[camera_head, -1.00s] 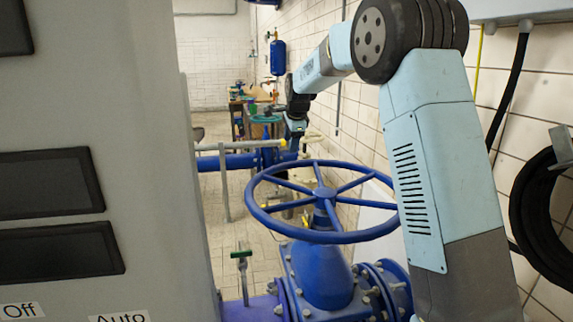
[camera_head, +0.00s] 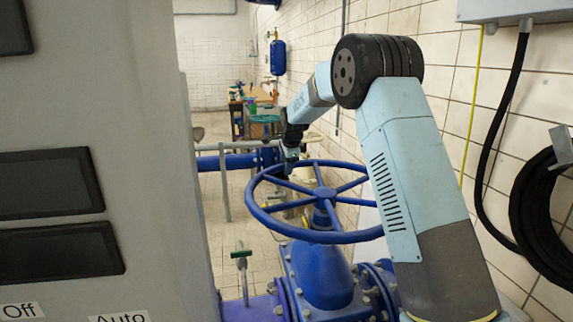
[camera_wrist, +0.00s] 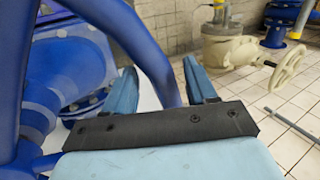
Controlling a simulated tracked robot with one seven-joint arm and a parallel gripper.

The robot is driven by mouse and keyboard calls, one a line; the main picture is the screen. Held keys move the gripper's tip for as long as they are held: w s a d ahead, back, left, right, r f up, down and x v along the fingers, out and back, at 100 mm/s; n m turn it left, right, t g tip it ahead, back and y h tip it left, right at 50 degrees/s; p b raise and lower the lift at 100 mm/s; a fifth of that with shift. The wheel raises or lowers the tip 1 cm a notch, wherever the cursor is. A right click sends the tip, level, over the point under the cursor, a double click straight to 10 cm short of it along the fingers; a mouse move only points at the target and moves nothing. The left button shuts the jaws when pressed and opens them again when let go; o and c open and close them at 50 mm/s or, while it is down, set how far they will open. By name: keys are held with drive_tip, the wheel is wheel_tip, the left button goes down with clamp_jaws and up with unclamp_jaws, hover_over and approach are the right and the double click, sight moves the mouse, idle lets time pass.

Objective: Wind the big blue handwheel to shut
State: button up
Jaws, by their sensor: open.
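The big blue handwheel (camera_head: 318,237) is a spoked wheel lying roughly level on top of a blue valve in the head view. My gripper (camera_head: 288,170) is at the far left part of its rim. In the wrist view a thick blue curved rim section (camera_wrist: 150,50) runs down between the two light-blue fingers of my gripper (camera_wrist: 160,82). The fingers are apart, one on each side of it, and a gap shows beside the right finger. Whether either finger touches the rim cannot be told. The fingertips are too small to make out in the head view.
A grey control cabinet (camera_head: 90,120) fills the left side. A tiled wall with a black coiled hose (camera_head: 530,210) is on the right. A small green-handled valve (camera_head: 241,255) stands left of the wheel. The wrist view shows a cream handwheel (camera_wrist: 285,68) behind.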

drive_tip(key=shift+c, duration=0.4)
drive_tip(key=shift+r, duration=0.2)
clamp_jaws()
